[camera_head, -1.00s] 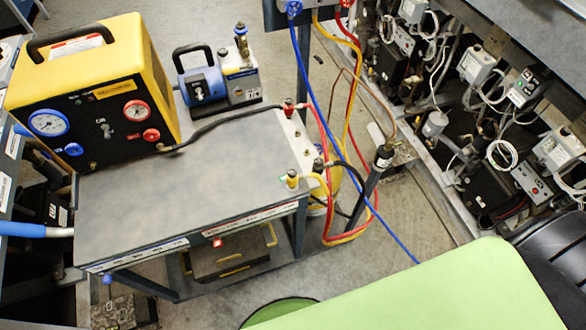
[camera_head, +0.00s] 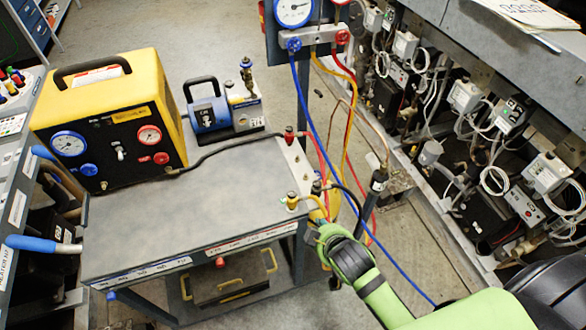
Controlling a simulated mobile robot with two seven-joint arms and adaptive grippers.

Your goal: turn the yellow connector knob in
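The yellow connector knob (camera_head: 292,201) stands at the front right corner of the grey cart top, on a metal strip, with a yellow hose leading off to its right. My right arm, in a green cover, comes in from the lower right. Its gripper (camera_head: 316,238) is just below and right of the yellow knob, apart from it in the picture. The fingers are small, dark and partly hidden by the wrist, so I cannot tell whether they are open. My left gripper is not in view.
A red connector (camera_head: 289,134) and a black connector (camera_head: 316,187) are near the same strip. Red, yellow and blue hoses hang beside the cart (camera_head: 200,215) from a gauge manifold (camera_head: 315,36). A yellow machine (camera_head: 105,120) and a blue pump (camera_head: 208,112) stand on the left.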

